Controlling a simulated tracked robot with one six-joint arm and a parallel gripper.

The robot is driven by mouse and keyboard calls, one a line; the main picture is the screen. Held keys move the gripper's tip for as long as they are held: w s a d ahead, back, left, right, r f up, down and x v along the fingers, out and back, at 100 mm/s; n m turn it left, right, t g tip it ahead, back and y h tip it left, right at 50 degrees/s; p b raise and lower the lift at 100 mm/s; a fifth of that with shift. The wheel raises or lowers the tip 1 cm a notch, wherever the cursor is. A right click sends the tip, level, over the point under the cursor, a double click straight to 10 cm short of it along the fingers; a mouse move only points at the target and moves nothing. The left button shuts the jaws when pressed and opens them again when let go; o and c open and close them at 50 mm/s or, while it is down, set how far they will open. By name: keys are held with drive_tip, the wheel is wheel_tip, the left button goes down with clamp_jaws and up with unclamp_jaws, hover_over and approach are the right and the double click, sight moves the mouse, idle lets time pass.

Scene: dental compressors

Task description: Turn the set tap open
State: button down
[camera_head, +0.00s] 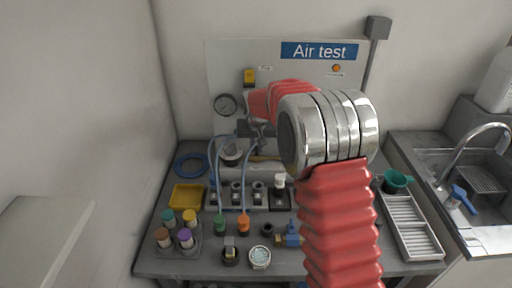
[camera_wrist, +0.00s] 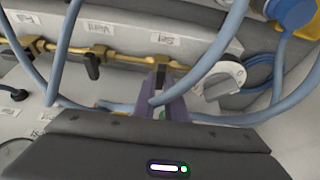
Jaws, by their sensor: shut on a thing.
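The set tap (camera_wrist: 160,72) sits on a brass pipe (camera_wrist: 122,56) below the "Set" label (camera_wrist: 165,39) in the wrist view. My gripper (camera_wrist: 168,98) is shut on its dark handle, which is partly hidden between the fingers. A pale blue hose crosses in front of the fingers, so the handle's exact angle is hard to tell. In the head view my gripper (camera_head: 259,130) is at the panel's lower part and the tap cannot be made out there.
Another black-handled tap (camera_wrist: 92,65) hangs on the same pipe to the left. A white knob (camera_wrist: 222,80) is close on the right. Blue hoses (camera_head: 248,170) loop near my gripper. The bench holds a yellow tray (camera_head: 187,196), capped jars (camera_head: 185,238) and connectors (camera_head: 244,224).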

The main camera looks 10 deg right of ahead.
drive_tip(key=shift+n, duration=0.3)
drive_tip(key=shift+d+n+y, duration=0.2)
drive_tip(key=shift+n+y, duration=0.6)
drive_tip(key=shift+n, duration=0.9)
drive_tip(key=n+y, duration=0.1)
drive_tip(key=n, duration=0.3)
drive_tip(key=shift+w+d+g, duration=0.1)
drive_tip(key=shift+d+g, duration=0.05)
drive_tip(key=shift+g, duration=0.15)
drive_tip(key=n+y, duration=0.1)
drive_tip(key=n, duration=0.1)
drive_tip(key=n+g, duration=0.1)
drive_tip(key=n, duration=0.1)
drive_tip(key=shift+w+d+n+y, duration=0.2)
drive_tip(key=shift+n+y, duration=0.1)
drive_tip(key=shift+y, duration=0.1)
drive_tip(key=shift+w+d+n+g+y, duration=0.1)
drive_tip(key=shift+n+g+y, duration=0.35)
drive_tip(key=shift+n, duration=1.35)
drive_tip(key=shift+g, duration=0.25)
drive_tip(key=c, duration=1.8)
unclamp_jaws()
drive_tip(key=shift+r, duration=0.1)
drive_tip(key=v, duration=1.3)
drive_tip(key=shift+r, duration=0.3)
